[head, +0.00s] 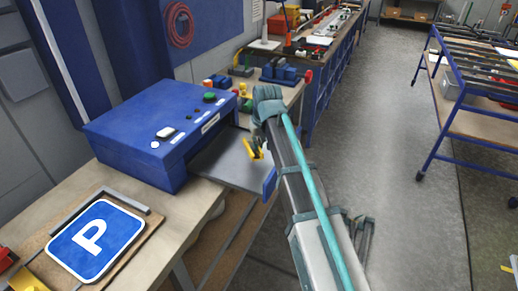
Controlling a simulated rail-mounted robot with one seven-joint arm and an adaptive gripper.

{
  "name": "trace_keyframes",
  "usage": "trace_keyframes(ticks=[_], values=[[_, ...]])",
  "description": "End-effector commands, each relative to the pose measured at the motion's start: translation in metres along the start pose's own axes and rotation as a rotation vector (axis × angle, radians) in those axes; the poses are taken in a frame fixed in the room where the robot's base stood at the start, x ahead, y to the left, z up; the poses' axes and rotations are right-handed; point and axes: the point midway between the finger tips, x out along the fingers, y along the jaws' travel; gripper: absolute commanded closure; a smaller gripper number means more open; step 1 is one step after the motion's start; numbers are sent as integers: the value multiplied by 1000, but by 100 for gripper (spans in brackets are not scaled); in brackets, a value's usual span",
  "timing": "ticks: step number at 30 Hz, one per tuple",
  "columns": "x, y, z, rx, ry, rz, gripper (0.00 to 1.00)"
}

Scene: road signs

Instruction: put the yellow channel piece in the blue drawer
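The blue drawer (270,184) is pulled out of the right side of a blue box (160,130). Its grey inside (222,168) faces up and its blue front panel is at the right. A small yellow piece (251,149), which looks like the yellow channel piece, shows over the drawer, right by the end of my arm. My gripper (261,148) is over the drawer at this piece, mostly hidden by my own arm. Its fingertips are too small and covered to tell whether they hold the piece. I cannot tell whether the piece touches the drawer.
A blue parking sign (96,240) lies on the wooden bench (185,215) at the front left, beside another yellow part (32,281). Tools and blocks (280,72) stand behind the drawer.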

Motion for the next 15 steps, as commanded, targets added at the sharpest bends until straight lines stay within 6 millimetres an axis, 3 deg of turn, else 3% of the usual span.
trace_keyframes(ticks=[11, 15], values=[[23, 8, -10, 0, 1, 0, 100], [41, 9, -4, 0, 0, 0, 100]])
